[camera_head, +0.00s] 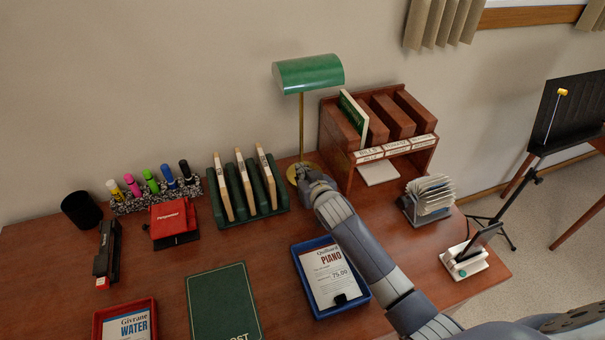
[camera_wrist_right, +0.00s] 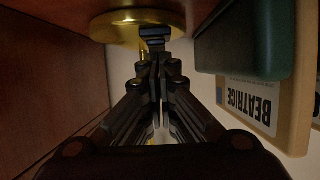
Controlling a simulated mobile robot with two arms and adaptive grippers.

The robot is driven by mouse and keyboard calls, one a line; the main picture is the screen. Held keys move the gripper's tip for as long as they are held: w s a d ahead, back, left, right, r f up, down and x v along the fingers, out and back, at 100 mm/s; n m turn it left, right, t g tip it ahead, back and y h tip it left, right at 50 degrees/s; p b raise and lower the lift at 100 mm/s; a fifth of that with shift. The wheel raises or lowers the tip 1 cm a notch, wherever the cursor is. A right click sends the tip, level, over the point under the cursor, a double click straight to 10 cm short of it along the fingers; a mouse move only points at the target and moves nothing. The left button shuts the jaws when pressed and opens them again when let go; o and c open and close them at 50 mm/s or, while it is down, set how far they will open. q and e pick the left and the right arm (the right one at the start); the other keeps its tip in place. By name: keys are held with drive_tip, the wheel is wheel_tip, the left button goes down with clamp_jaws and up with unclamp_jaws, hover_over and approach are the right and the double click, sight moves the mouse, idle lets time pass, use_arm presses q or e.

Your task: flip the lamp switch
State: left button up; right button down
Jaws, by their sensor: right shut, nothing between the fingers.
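The desk lamp, with a green shade (camera_head: 308,74) and a thin brass pole (camera_head: 301,125), stands at the back of the desk. My right gripper (camera_head: 301,174) is shut and empty, low at the lamp's round brass base. In the right wrist view its closed fingertips (camera_wrist_right: 155,38) overlap the brass base (camera_wrist_right: 112,28). I cannot tell whether they touch it. My left gripper is not in view.
A wooden organizer (camera_head: 338,150) stands close right of the lamp. A green rack (camera_head: 220,205) with several upright cards is close left; a card marked BEATRICE (camera_wrist_right: 250,103) shows in the wrist view. A blue tray (camera_head: 362,300) lies in front, beside my right forearm.

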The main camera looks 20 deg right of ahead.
drive_tip(key=shift+w+r+g+p, duration=0.15)
drive_tip(key=shift+w+g+p, duration=0.15)
drive_tip(key=shift+p, duration=0.75)
drive_tip(key=shift+f, duration=0.4)
drive_tip(key=shift+s, duration=0.1)
drive_tip(key=shift+w+r, duration=0.25)
drive_tip(key=shift+w, duration=0.55)
drive_tip(key=shift+r, duration=0.2)
